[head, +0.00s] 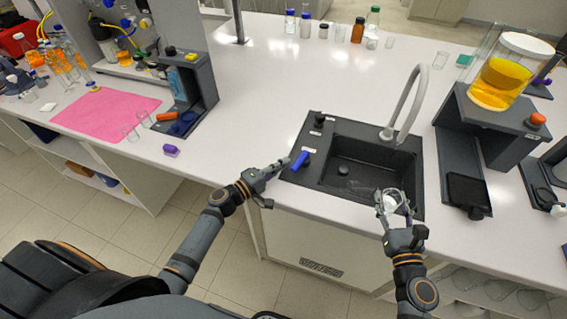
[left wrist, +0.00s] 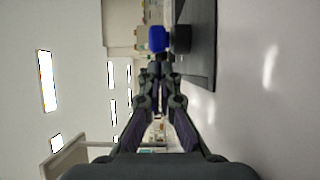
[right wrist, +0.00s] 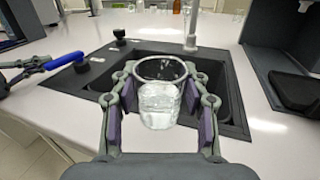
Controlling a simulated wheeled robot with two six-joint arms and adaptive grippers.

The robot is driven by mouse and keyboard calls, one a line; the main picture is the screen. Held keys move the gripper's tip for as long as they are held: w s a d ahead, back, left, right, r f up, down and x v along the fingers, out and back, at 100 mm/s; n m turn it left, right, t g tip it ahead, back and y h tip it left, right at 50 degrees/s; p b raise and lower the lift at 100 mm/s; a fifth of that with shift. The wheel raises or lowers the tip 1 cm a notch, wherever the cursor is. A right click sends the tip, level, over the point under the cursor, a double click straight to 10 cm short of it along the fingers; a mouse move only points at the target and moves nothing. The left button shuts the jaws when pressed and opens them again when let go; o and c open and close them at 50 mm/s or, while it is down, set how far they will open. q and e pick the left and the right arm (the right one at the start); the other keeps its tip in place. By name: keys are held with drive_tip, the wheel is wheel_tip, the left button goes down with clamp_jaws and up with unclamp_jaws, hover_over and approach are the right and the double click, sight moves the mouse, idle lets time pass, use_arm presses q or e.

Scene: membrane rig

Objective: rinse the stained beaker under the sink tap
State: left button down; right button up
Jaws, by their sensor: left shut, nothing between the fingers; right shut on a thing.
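A clear glass beaker (right wrist: 160,104) with a whitish lower part is held between the fingers of my right gripper (head: 393,203). It is over the front right of the dark sink (head: 335,187), in front of the grey curved tap (head: 410,98). No water stream shows from the tap. My left gripper (head: 284,166) is shut and empty by the blue tap lever (head: 300,161) on the sink's left rim. The lever also shows just ahead of its fingertips in the left wrist view (left wrist: 157,39); I cannot tell whether they touch.
A dark stand (head: 487,117) with a jar of yellow liquid (head: 500,75) is right of the sink. Several bottles stand at the back. A pink mat (head: 105,114) and another dark stand (head: 196,84) are on the left.

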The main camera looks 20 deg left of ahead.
use_arm(q)
drive_tip(key=shift+s+d+f+n+t+y+b, duration=0.1)
drive_tip(key=shift+s+d+n+t+y+b, duration=0.2)
drive_tip(key=shift+d+y+b, duration=0.15)
use_arm(e)
drive_tip(key=shift+s+d+f, duration=0.1)
drive_tip(key=shift+f, duration=0.35)
use_arm(q)
drive_tip(key=shift+s+d+n+t+y+b, duration=0.35)
drive_tip(key=shift+n+y+b, duration=0.25)
drive_tip(key=shift+y, duration=0.25)
use_arm(e)
drive_tip(key=shift+f, duration=0.55)
use_arm(q)
drive_tip(key=shift+s+d+r+n+t+y+b, duration=0.1)
drive_tip(key=shift+d+n+t+y+b, duration=0.15)
drive_tip(key=shift+n+y, duration=0.3)
drive_tip(key=shift+s+d+r+n+t+y+b, duration=0.15)
drive_tip(key=shift+d+n+t+y, duration=0.15)
drive_tip(key=shift+y, duration=0.45)
use_arm(e)
drive_tip(key=shift+d+f, duration=0.1)
drive_tip(key=shift+f, duration=0.35)
use_arm(q)
drive_tip(key=shift+w, duration=0.1)
drive_tip(key=shift+a, duration=0.2)
